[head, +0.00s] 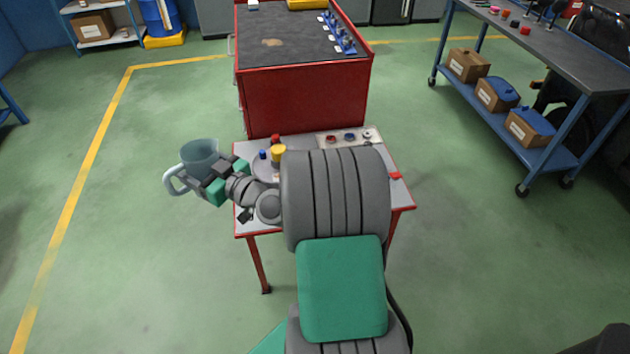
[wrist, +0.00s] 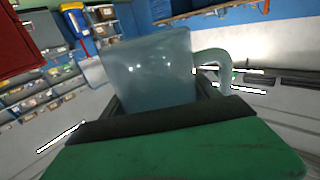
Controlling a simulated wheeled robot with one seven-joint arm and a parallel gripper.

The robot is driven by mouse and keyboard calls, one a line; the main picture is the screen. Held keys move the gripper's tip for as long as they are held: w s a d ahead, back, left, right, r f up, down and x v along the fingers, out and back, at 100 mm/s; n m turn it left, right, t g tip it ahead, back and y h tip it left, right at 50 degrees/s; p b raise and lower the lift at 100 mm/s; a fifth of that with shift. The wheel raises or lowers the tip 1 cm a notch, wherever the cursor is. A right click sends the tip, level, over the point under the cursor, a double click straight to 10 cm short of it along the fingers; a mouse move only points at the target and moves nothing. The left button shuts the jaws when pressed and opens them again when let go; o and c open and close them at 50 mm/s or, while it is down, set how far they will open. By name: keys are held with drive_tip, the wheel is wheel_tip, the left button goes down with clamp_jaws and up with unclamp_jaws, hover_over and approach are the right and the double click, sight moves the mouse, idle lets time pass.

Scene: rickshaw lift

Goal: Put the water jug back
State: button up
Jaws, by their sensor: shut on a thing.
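The water jug (head: 200,154) is a translucent blue-grey vessel with a loop handle on its left in the head view. My gripper (head: 213,178) is shut on the jug and holds it in the air just off the left edge of a small red-legged table. In the wrist view the jug (wrist: 152,72) stands close in front of the dark jaw pad, with its handle to the right. The jug looks roughly upright in the head view. Its lower part is hidden by my gripper, and its contents cannot be told.
The small table (head: 243,148) holds a yellow item (head: 278,153) and several small parts, partly hidden by my arm. A red cabinet (head: 305,100) with a dark top stands behind it. A blue workbench (head: 556,60) with boxes is at right. The green floor at left is clear.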

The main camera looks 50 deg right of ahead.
drive_tip(key=d+f+m+h+b, duration=0.25)
drive_tip(key=d+f+b, duration=0.4)
drive_tip(key=d, duration=0.45)
drive_tip(key=s+d+f+m+h+b, duration=0.15)
drive_tip(key=s+d+f+b, duration=0.35)
drive_tip(key=d, duration=0.5)
drive_tip(key=s+d+f+m+h+b, duration=0.1)
drive_tip(key=s+d+f+h+b, duration=0.15)
drive_tip(key=d+b, duration=0.55)
drive_tip(key=s+d+f+m+h+b, duration=0.1)
drive_tip(key=s+d+f+h+b, duration=0.25)
drive_tip(key=d, duration=0.85)
drive_tip(key=shift+g, duration=0.4)
drive_tip(key=shift+w+a+f+b, duration=0.95)
drive_tip(key=shift+a+f, duration=1)
drive_tip(key=shift+f, duration=0.15)
drive_tip(key=shift+w+a+f+b, duration=0.95)
drive_tip(key=shift+a+f, duration=1)
drive_tip(key=shift+f, duration=0.2)
drive_tip(key=shift+w+a+f+b, duration=0.95)
drive_tip(key=shift+a+f, duration=1)
drive_tip(key=shift+f, duration=0.15)
drive_tip(key=shift+f, duration=0.15)
drive_tip(key=o, duration=1.7)
